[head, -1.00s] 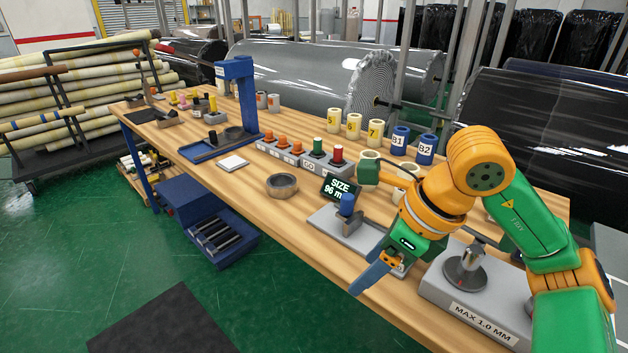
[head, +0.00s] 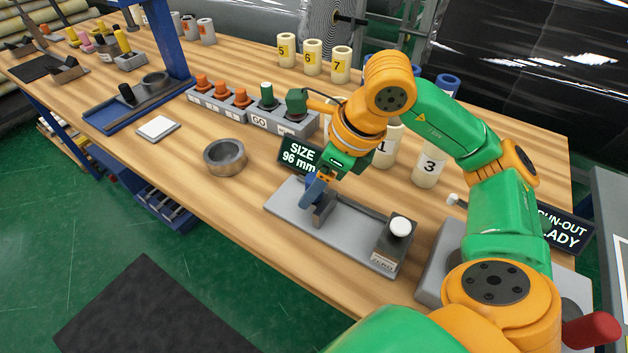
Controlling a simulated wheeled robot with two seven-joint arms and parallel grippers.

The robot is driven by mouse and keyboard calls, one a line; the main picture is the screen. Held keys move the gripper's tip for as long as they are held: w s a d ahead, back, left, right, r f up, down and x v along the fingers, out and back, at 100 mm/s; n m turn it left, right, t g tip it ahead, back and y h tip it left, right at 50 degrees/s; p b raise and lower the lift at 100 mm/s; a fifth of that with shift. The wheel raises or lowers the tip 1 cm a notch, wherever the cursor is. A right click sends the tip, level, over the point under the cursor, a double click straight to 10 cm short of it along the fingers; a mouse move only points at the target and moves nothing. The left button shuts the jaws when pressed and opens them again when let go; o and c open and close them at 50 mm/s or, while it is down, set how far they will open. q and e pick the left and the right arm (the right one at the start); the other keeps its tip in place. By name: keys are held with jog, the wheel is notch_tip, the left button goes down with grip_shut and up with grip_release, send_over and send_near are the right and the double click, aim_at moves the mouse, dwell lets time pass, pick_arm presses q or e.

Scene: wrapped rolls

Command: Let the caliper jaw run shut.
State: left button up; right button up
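The caliper is a grey base plate (head: 285,208) on the bench. A dark upright jaw block (head: 322,212) stands near its middle, and a dark block with a white button (head: 399,228) stands at its right end. A size display (head: 298,156) behind it reads 96 mm. My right gripper (head: 310,196) points down at the jaw block, its blue fingers over the spot of the jaw's blue knob. The knob cannot be told apart from the fingers, and whether they are closed on it is unclear. My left gripper is not in view.
A metal ring (head: 225,156) lies left of the caliper. A row of orange and green plugs (head: 240,97) stands behind. Numbered rolls (head: 430,166) stand behind my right arm. A run-out station (head: 432,265) is at right. The bench's front-left strip is clear.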

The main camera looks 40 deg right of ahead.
jog(key=shift+w+f, duration=0.35)
jog(key=shift+f, duration=0.2)
jog(key=shift+r, duration=0.1)
grip_shut()
dwell(0.9)
